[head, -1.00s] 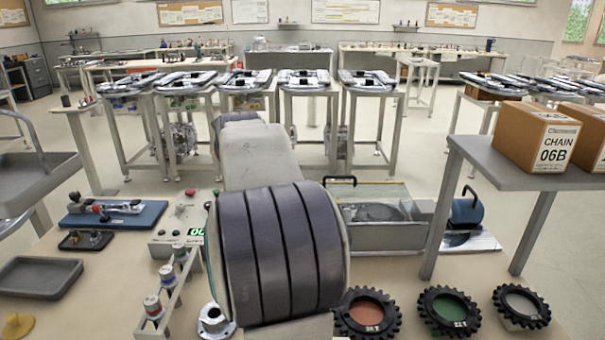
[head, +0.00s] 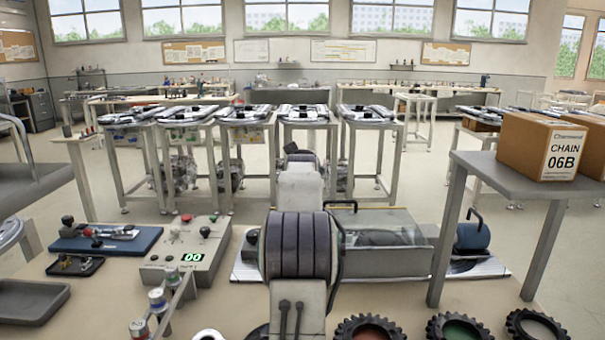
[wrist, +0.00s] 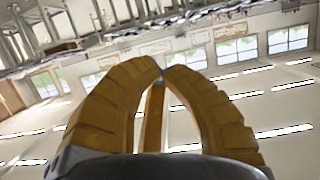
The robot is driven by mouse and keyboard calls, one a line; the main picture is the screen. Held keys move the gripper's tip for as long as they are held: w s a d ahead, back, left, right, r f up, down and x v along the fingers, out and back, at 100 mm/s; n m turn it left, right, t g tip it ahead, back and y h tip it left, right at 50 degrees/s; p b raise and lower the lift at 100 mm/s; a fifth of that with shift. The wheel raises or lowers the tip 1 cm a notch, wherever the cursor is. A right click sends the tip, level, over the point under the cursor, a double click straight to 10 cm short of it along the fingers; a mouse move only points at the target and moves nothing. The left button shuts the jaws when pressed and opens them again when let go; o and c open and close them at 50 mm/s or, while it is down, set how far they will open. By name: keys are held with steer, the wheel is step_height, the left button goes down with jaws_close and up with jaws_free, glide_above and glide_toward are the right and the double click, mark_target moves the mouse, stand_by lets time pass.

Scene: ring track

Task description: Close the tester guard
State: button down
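The tester (head: 385,262) is on the bench, right of my arm, with a clear-walled guard (head: 385,222). A black handle (head: 341,204) shows at the guard's upper left edge. My arm covers the tester's left part, and I cannot tell the guard's exact angle. A blue cylinder (head: 472,236) is at the tester's right end. In the wrist view, my gripper (wrist: 163,70) has its yellow fingertips together, with no held object visible. It points toward the windows and room. In the head view I cannot make out the fingers.
A control box (head: 185,252) with buttons and a green "00" display is left of my arm. A blue fixture plate (head: 108,240) lies farther left. Black toothed rings (head: 460,328) line the front. A raised grey table (head: 520,172) with a carton (head: 540,145) stands right of the tester.

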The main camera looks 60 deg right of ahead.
steer(key=w+d+f, duration=0.3)
steer(key=d+f, duration=0.1)
steer(key=shift+d+f+p, duration=0.35)
steer(key=shift+d+p, duration=0.05)
steer(key=shift+w+p, duration=0.15)
steer(key=shift+p, duration=0.15)
